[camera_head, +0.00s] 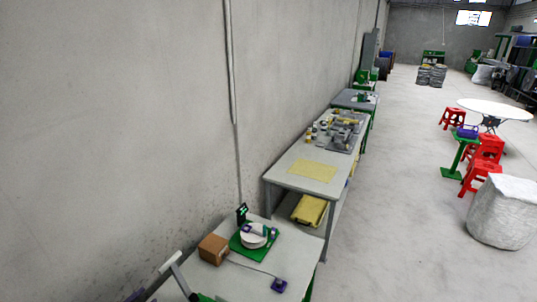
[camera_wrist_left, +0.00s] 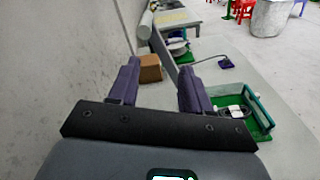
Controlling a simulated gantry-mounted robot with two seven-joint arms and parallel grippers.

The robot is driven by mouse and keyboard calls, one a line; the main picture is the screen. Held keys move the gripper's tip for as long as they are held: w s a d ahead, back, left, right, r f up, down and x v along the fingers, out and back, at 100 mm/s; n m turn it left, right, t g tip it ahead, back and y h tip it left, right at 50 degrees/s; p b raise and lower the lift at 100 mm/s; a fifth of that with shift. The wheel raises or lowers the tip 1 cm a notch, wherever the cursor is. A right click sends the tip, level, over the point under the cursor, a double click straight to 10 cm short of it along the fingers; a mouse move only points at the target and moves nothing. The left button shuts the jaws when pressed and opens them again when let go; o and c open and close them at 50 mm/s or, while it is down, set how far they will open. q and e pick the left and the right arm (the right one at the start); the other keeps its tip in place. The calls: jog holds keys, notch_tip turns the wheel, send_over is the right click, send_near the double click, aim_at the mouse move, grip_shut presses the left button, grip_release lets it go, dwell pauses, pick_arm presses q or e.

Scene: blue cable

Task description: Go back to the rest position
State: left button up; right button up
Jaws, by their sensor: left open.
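My left gripper (camera_wrist_left: 158,80) shows in the left wrist view with its two purple fingers spread apart and nothing between them. In the head view only a small purple part, probably of this gripper, shows at the bottom left edge. A thin dark cable (camera_head: 250,268) runs on the near table (camera_head: 235,284) from a white reel (camera_head: 253,236) on a green base to a small dark-blue block (camera_head: 279,285). The block also shows in the left wrist view (camera_wrist_left: 226,63), beyond the fingers. My right gripper is in neither view.
A brown box (camera_head: 213,249) stands beside the reel, near the wall. A green-framed fixture (camera_wrist_left: 258,112) with a white part in it lies right of my left gripper. A white cylinder on a grey bar (camera_head: 171,262) rises at the table's left.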

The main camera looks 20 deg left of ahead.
pick_arm(q)
jog(key=s+d+f+m+g+p, duration=0.1)
jog(key=s+d+m+g+p, duration=0.2)
jog(key=d, duration=0.6)
jog(key=s+d+f+m+g+h, duration=0.1)
jog(key=s+d+m+g, duration=0.1)
jog(key=s+d+m, duration=0.5)
jog(key=d+f+m+g+p, duration=0.1)
jog(key=d+m+g+p, duration=0.15)
jog(key=d, duration=0.85)
jog(key=s+d+r+m+g+y, duration=0.25)
jog(key=s+d+r+m, duration=0.25)
jog(key=d+r+m, duration=0.4)
jog(key=s+a+r+m+g, duration=0.2)
jog(key=s+r+m+g, duration=0.1)
jog(key=m, duration=0.8)
jog(key=s+r, duration=0.1)
jog(key=s, duration=0.1)
jog(key=shift+s+a+g, duration=0.15)
jog(key=shift+s+g, duration=0.15)
jog(key=shift+s, duration=0.05)
jog(key=shift+y, duration=0.25)
